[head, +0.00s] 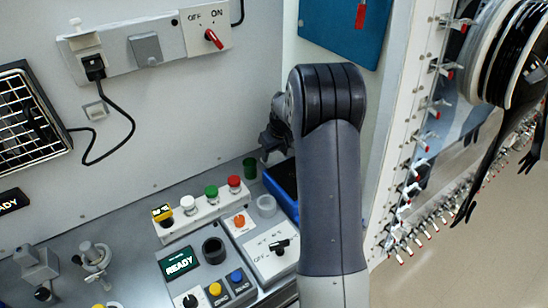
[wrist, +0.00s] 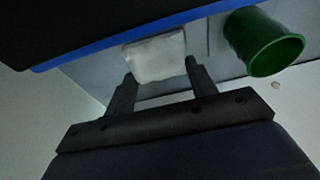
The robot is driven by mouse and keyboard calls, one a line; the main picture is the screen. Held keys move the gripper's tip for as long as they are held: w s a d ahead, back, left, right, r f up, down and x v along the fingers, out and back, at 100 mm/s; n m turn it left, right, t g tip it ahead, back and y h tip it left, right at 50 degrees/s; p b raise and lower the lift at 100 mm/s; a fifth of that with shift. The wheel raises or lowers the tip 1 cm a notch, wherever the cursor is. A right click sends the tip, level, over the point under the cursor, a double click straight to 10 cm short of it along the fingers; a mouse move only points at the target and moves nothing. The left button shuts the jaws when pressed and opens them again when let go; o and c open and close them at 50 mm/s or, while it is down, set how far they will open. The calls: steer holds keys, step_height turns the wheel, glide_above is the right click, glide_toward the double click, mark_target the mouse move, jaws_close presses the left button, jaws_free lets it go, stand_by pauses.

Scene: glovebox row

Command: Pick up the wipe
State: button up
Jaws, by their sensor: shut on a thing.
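In the wrist view, the wipe is a white, soft-looking folded piece (wrist: 156,57) between the two dark fingers of my gripper (wrist: 160,72). The gripper is shut on it. A blue-edged dark surface (wrist: 130,33) lies just beyond the wipe, and I cannot tell whether they touch. In the head view, my arm hides most of the gripper, and the wipe does not show.
A green cup (wrist: 262,42) stands close to the right of the wipe; it also shows in the head view (head: 250,168). A blue tray (head: 282,182) is partly behind my arm. Button panels (head: 205,205) and a switch box (head: 268,250) stand to the left.

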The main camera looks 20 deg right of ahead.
mark_target(274, 155)
steer(key=shift+r, duration=0.1)
step_height(274, 155, up, 10)
steer(key=b, duration=0.1)
stand_by(0.3)
